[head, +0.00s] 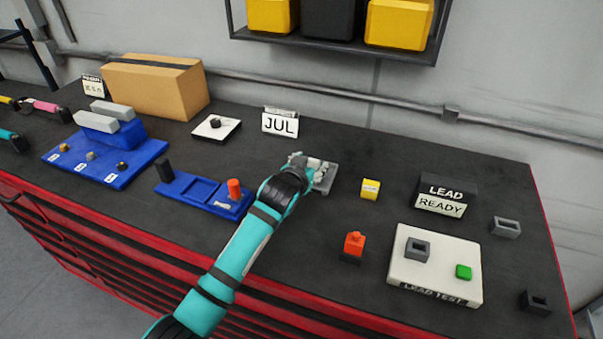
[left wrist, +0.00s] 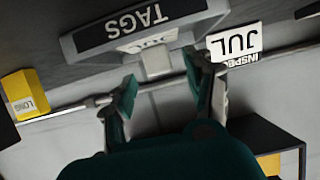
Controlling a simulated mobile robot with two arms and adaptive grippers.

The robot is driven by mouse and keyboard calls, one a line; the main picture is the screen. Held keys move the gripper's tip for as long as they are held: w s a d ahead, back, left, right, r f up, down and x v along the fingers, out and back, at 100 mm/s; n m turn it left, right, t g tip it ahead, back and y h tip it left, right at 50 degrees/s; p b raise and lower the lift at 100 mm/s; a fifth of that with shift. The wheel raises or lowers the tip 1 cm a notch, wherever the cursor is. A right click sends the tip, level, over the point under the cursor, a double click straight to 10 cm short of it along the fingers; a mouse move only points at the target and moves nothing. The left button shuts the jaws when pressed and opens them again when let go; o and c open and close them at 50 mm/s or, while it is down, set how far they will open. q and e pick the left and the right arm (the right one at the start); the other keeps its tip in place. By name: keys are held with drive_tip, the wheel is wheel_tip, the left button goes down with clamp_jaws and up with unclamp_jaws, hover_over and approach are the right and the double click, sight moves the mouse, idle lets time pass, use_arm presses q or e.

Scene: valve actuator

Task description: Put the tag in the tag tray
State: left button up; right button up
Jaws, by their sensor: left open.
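The grey tag tray (head: 325,182) stands mid-table, partly hidden by my left arm in the head view. In the left wrist view its dark TAGS label (left wrist: 120,25) appears upside down. A white tag reading JUL (left wrist: 148,42) shows at the tray just beyond that label; whether it rests fully inside I cannot tell. My left gripper (head: 306,163) is over the tray's far left side. In the left wrist view its two fingers (left wrist: 160,70) are apart, with part of the grey tray between or beyond them and no clear contact. My right gripper is not in view.
A standing JUL sign (head: 280,122) is behind the tray. A yellow block (head: 370,189) and an orange piece (head: 354,244) lie to the right, near the white LEAD TEST board (head: 435,282). A blue tray (head: 203,192) is to the left, close to my arm.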

use_arm(q)
drive_tip(key=b+v, duration=0.1)
drive_tip(key=v, duration=0.8)
drive_tip(key=shift+s+a+r, duration=0.1)
drive_tip(key=shift+s+r, duration=0.15)
drive_tip(key=shift+s, duration=0.35)
